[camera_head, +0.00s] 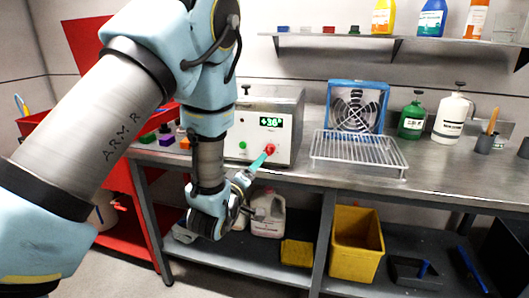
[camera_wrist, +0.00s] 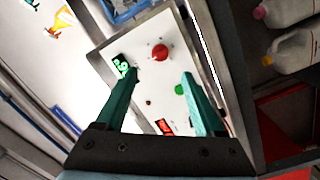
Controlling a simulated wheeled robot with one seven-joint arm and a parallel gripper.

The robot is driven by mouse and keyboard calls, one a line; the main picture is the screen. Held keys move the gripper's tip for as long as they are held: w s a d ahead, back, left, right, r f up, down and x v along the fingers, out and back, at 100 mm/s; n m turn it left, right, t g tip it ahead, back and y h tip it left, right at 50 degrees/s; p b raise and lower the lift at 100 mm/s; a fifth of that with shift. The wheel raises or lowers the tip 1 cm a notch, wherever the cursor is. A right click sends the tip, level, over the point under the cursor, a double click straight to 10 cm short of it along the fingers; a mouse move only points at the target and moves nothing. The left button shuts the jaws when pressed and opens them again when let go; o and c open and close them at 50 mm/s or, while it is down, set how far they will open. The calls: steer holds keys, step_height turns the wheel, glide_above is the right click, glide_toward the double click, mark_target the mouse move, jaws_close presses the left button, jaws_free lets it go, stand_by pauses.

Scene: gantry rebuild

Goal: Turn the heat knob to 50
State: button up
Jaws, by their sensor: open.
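The heater box (camera_head: 285,104) is a pale metal unit on the bench. Its green display (camera_head: 270,122) reads about +36. The red heat knob (camera_head: 269,149) is low on its front, right of a green button (camera_head: 243,145). My gripper (camera_head: 261,160) has teal fingers pointing at the knob from the front left. In the wrist view, my gripper (camera_wrist: 159,73) is open and empty, and the knob (camera_wrist: 160,52) lies just beyond the fingertips, roughly between them in line. The green button (camera_wrist: 180,89) shows near the right finger. I cannot make out the knob's pointer.
A wire rack (camera_head: 358,151) and a blue-framed fan (camera_head: 355,108) stand right of the heater. Green (camera_head: 412,120) and white (camera_head: 450,118) pump bottles stand behind on the bench. Coloured blocks (camera_head: 166,137) lie left. A yellow bin (camera_head: 356,245) is on the lower shelf.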

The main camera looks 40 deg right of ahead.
mark_target(268, 152)
steer(key=p+x, duration=0.3)
steer(key=x, duration=0.5)
steer(key=shift+w+d+r, duration=0.15)
steer(key=shift+w+d, duration=0.05)
steer(key=shift+d, duration=0.05)
steer(key=shift+w+d, duration=0.25)
steer(key=shift+d, duration=0.3)
steer(key=shift+c, duration=0.3)
jaws_close()
